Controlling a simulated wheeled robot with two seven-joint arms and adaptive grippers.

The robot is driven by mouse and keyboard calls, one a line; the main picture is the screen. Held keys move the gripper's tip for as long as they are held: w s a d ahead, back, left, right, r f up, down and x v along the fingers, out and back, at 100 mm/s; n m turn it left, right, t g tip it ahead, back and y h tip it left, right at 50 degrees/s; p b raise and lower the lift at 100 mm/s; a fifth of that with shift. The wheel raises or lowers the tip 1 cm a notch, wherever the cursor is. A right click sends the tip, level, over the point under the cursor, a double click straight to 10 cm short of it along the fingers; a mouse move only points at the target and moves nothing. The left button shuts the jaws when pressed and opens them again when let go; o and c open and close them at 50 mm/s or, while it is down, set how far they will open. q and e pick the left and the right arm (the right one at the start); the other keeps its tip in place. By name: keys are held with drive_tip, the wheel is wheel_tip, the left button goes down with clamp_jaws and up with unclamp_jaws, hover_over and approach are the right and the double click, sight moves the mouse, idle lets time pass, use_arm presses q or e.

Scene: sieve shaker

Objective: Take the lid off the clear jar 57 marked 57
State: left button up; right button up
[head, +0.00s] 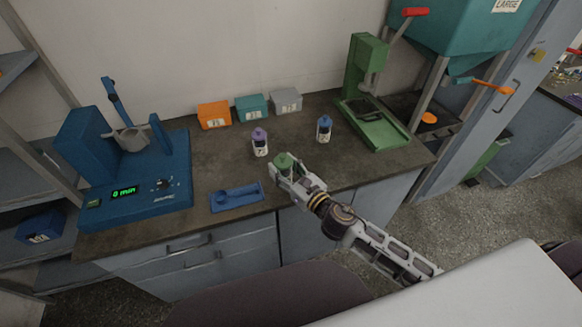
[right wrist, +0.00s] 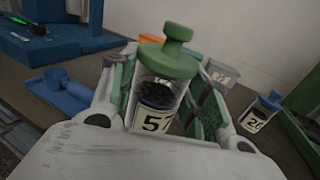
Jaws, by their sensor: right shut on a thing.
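The clear jar 57 (right wrist: 156,96) stands out in the right wrist view, with dark grains inside and a white label showing a 5 and part of another digit. Its green lid (right wrist: 168,58), with a round knob on top, sits on the jar; the lid also shows in the head view (head: 283,160). My right gripper (head: 291,172) is shut on the jar body below the lid, with one finger at each side. The jar is about upright at the counter's front part; I cannot tell whether its base touches the counter. My left gripper is not in view.
A purple-lidded jar (head: 260,143) and a blue-lidded jar (head: 324,129) stand behind on the counter (head: 215,165). A blue scoop tray (head: 236,197) lies to the left. Orange, teal and grey boxes line the wall. A blue shaker (head: 135,180) and green press (head: 375,120) flank the counter.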

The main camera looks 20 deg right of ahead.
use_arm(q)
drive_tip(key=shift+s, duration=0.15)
use_arm(e)
drive_tip(key=shift+s+a+r+n+g+y, duration=0.25)
drive_tip(key=shift+a+r+n+g+y, duration=0.45)
drive_tip(key=shift+a, duration=0.5)
drive_tip(key=shift+s+a+r+n+g+y, duration=0.1)
drive_tip(key=shift+s+a+n+g+y, duration=0.3)
drive_tip(key=shift+a+y, duration=0.65)
drive_tip(key=shift+s+a+r+n+g+y, duration=0.1)
drive_tip(key=shift+a+r+n+g+y, duration=0.25)
drive_tip(key=shift+a+n+y, duration=0.7)
drive_tip(key=shift+a+m+h, duration=0.3)
drive_tip(key=shift+m+h, duration=0.05)
drive_tip(key=shift+h, duration=0.05)
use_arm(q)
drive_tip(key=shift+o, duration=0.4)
